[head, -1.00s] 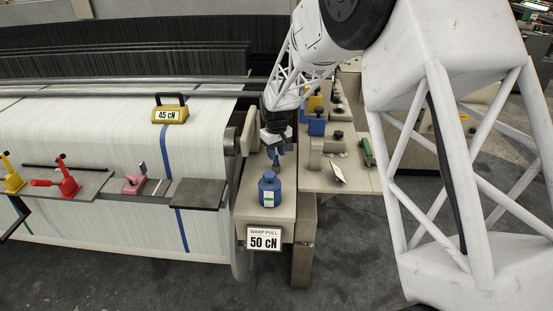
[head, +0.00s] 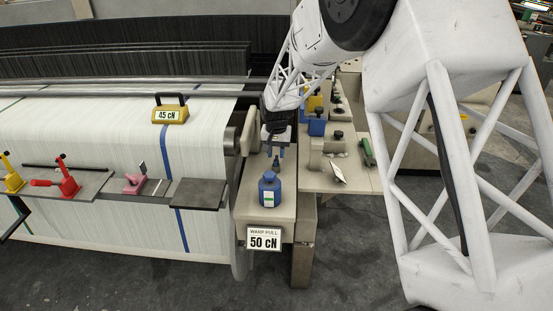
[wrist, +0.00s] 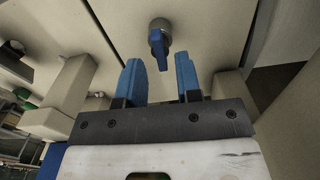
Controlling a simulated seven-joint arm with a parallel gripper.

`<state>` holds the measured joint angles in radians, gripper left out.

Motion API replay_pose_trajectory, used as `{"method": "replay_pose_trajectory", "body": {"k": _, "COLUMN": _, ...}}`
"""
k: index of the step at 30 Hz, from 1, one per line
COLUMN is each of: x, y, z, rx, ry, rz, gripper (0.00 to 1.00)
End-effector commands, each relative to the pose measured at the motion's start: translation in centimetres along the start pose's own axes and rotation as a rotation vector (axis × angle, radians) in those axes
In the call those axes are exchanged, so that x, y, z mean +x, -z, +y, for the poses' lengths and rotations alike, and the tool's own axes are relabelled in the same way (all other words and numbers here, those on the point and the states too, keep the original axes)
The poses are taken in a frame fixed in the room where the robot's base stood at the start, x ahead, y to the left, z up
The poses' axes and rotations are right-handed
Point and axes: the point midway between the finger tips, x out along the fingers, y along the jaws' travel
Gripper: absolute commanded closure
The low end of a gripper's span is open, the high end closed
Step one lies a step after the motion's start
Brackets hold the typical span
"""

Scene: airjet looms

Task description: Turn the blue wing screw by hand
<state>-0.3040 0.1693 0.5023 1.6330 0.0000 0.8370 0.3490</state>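The blue wing screw (wrist: 158,45) stands out from a beige panel at the top centre of the wrist view, with one flat blue wing pointing toward my gripper. In the head view the wing screw (head: 276,163) is a small dark blue piece just below my gripper (head: 276,149). In the wrist view my gripper (wrist: 158,62) is open, with its two blue fingers apart and nothing held between them. The wing lies in line with the gap between the fingertips. Whether the fingers reach beside it in depth I cannot tell.
A blue bottle-shaped object (head: 269,190) stands on the beige ledge in front of the screw, above the 50 cN sign (head: 264,239). The loom's white warp sheet (head: 95,135) is to the left. A side bench (head: 325,183) with several small fittings is to the right.

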Motion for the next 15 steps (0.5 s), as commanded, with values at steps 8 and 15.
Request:
{"method": "replay_pose_trajectory", "body": {"k": 8, "x": 0.02, "y": 0.00, "z": 0.00, "rx": -0.002, "ry": 0.000, "rz": 0.000, "gripper": 0.68}}
{"method": "replay_pose_trajectory", "body": {"k": 15, "x": 0.60, "y": -0.01, "z": 0.00, "rx": -0.003, "ry": 0.000, "rz": -0.001, "gripper": 0.68}}
